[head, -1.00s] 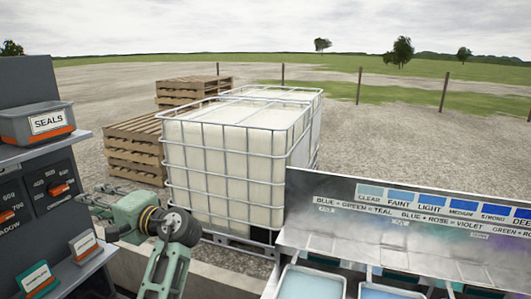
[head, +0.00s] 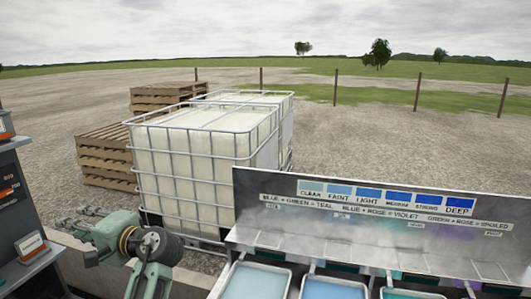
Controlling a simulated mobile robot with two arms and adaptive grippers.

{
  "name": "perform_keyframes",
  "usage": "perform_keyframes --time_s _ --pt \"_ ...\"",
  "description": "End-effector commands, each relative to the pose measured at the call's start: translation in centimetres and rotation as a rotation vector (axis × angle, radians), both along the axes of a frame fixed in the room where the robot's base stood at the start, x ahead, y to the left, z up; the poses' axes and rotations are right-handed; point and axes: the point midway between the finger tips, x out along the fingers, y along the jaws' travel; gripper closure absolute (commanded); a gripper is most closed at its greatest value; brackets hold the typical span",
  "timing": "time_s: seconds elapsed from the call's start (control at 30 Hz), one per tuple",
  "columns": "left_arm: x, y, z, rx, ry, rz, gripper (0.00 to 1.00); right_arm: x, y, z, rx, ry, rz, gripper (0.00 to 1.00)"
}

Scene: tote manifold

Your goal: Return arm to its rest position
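My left arm is green with dark joints and comes up from the bottom left in the head view. Its gripper (head: 80,217) points left, away from the camera, beside the shelf unit at the left edge. The gripper is small and partly hidden behind its own wrist. I see nothing held in it, but cannot tell whether its fingers are apart. My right gripper is not in view.
A panel with colour swatches (head: 385,200) stands at the right, with trays of bluish liquid (head: 254,283) below it. A caged white tank (head: 190,165) and wooden pallets (head: 105,157) stand behind. A dark shelf unit (head: 18,220) is at left.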

Motion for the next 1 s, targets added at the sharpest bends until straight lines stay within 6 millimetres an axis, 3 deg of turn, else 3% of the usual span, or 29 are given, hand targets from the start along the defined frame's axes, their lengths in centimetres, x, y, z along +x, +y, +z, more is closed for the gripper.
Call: perform_keyframes --time_s 0.27,0.47,0.57,0.73,0.83,1.0 --pt "-1.8 -0.8 -6.9 -0.147 -0.006 -0.066 0.7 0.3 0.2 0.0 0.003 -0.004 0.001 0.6" --pt "-4.7 -2.5 -14.1 -0.331 -0.008 -0.129 0.7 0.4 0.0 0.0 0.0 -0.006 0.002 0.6" --pt "-7.5 -4.2 -19.0 -0.474 -0.006 -0.165 0.7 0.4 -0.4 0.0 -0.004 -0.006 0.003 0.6" --pt "-15.2 -9.2 -27.3 -0.805 0.015 -0.203 0.7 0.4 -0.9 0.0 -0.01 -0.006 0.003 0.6" --pt "-19.3 -12.0 -30.0 -0.964 0.03 -0.203 0.7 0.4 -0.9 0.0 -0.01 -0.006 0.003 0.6" --pt "-24.5 -15.7 -32.0 -1.155 0.058 -0.186 0.7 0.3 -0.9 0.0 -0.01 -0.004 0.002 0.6"
